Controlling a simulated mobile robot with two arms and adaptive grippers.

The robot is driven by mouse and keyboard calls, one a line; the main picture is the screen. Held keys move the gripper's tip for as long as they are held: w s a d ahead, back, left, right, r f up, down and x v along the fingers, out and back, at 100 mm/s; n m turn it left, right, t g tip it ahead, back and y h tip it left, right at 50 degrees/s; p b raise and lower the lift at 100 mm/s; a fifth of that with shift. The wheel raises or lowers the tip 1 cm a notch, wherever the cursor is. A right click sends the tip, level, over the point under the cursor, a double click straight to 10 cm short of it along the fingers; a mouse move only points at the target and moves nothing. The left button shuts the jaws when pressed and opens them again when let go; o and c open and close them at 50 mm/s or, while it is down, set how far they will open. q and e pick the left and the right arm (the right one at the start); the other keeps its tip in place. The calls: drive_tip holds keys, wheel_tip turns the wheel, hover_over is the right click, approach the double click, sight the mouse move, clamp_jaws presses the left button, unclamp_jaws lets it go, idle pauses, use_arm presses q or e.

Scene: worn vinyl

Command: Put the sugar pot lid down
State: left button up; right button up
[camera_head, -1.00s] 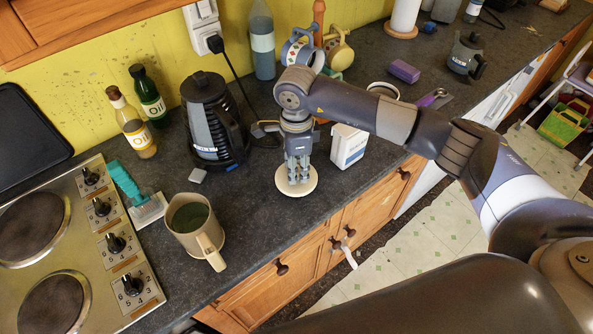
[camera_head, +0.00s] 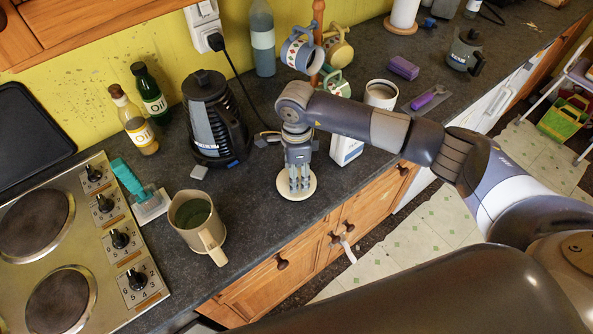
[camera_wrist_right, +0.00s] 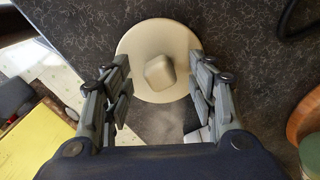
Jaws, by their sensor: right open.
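The sugar pot lid (camera_head: 297,194) is a round cream disc lying on the dark worktop near its front edge. In the right wrist view the lid (camera_wrist_right: 158,35) shows a squarish knob (camera_wrist_right: 160,72) in its middle. My right gripper (camera_head: 299,186) points down over the lid. In the right wrist view its fingers (camera_wrist_right: 160,92) are apart on both sides of the knob, with clear space between them and it. The lid appears to rest on the worktop. My left gripper is not in view.
A beige mug (camera_head: 186,214) stands to the left by the hob (camera_head: 130,308). A black kettle (camera_head: 214,120) is behind it. A white box (camera_head: 346,148) stands just right of the gripper, and an open pot (camera_head: 381,93) is further right. The worktop's front edge is close.

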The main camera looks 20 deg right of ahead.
drive_tip(key=shift+r, duration=0.25)
wheel_tip(320, 180, up, 12)
drive_tip(key=b, duration=0.4)
drive_tip(key=shift+b, duration=0.3)
drive_tip(key=shift+f, duration=0.15)
